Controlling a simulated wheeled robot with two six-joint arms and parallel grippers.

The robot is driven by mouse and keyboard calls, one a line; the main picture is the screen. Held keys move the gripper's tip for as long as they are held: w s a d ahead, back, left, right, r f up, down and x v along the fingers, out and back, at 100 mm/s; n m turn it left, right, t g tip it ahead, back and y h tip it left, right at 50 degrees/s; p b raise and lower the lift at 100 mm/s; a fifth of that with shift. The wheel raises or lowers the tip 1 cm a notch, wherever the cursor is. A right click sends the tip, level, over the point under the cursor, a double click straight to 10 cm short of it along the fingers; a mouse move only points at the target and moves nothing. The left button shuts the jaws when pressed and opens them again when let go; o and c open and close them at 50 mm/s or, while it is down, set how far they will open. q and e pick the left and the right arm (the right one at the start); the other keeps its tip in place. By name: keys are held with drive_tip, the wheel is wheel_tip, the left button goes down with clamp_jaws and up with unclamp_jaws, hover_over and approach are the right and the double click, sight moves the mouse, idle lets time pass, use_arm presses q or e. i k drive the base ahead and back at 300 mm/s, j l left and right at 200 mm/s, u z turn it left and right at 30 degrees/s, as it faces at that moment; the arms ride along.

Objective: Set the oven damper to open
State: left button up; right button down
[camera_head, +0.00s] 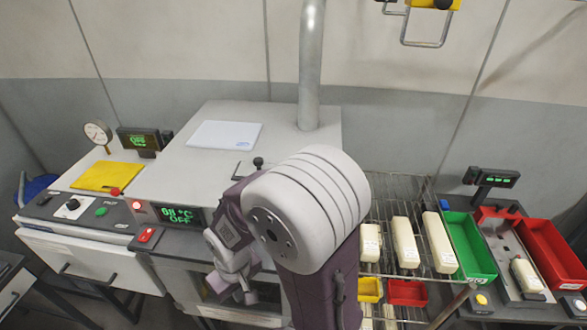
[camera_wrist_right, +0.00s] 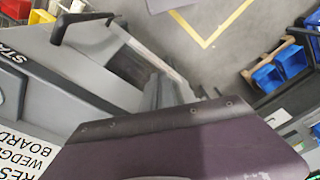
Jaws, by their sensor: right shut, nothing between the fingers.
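The oven (camera_head: 190,150) is a pale grey box with a metal flue pipe (camera_head: 311,65) rising from its top. A small dark damper knob (camera_head: 258,162) stands on the oven top, left of the pipe base, beside a light plate (camera_head: 243,171). My right arm covers part of the oven top and front. My right gripper (camera_head: 232,292) is shut and empty, pointing down in front of the oven, well below the damper knob and apart from it. My left gripper is not in view.
The oven display (camera_head: 178,215) reads OFF. A white board (camera_head: 225,134) lies on the oven top. A wire rack (camera_head: 415,215) with pale blocks stands to the right, beside green (camera_head: 470,245) and red (camera_head: 553,253) bins. In the right wrist view, a black handle (camera_wrist_right: 80,25) sits on a grey panel.

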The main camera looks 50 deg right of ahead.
sight(245, 169)
drive_tip(key=k+z, duration=0.1)
drive_tip(key=z, duration=1.2)
